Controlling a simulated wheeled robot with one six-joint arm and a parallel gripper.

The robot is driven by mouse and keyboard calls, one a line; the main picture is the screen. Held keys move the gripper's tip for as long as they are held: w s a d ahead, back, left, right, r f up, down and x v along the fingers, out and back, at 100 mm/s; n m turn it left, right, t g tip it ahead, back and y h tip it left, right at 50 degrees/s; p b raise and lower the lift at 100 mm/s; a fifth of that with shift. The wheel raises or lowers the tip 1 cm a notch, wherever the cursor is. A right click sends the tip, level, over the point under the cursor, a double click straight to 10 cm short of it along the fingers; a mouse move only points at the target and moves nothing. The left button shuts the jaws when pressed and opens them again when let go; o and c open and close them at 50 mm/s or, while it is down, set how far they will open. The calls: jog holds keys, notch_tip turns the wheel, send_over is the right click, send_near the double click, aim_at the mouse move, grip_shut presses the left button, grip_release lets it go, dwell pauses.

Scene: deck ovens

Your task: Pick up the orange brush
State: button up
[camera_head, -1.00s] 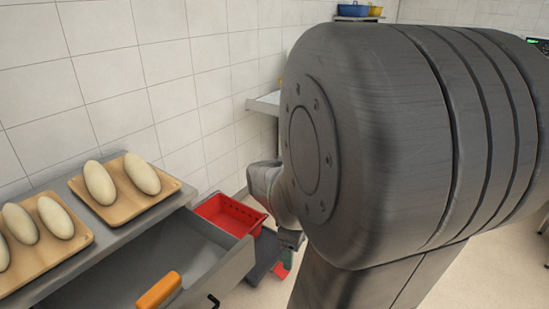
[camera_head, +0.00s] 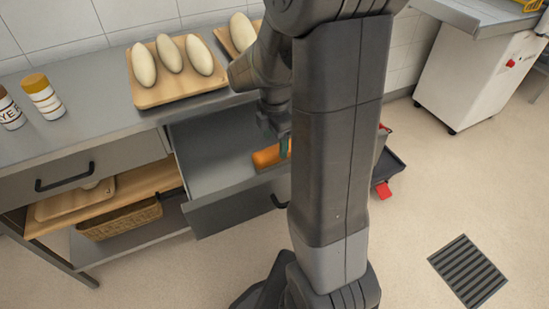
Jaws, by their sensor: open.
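The orange brush (camera_head: 266,157) lies inside the open grey drawer (camera_head: 215,160), in its right part. Its right end is hidden behind my arm. My gripper (camera_head: 283,147) is over the drawer, pointing down, at the right end of the visible part of the brush. It is open, but my arm hides much of it. I cannot tell whether its fingers touch the brush or stand around it.
Boards with pale dough loaves (camera_head: 172,55) and two jars (camera_head: 42,94) stand on the counter above. A closed drawer (camera_head: 82,168) and a shelf with a wicker basket (camera_head: 120,218) are at left. A white machine (camera_head: 475,75) stands at right.

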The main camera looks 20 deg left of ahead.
aim_at(276, 149)
jog(key=f, duration=0.4)
jog(key=w+f+b, duration=0.1)
jog(key=f, duration=0.1)
jog(key=shift+f, duration=0.3)
jog(key=c, duration=1.1)
notch_tip(276, 149, up, 10)
jog(key=shift+r+p, duration=0.1)
jog(key=shift+p, duration=0.8)
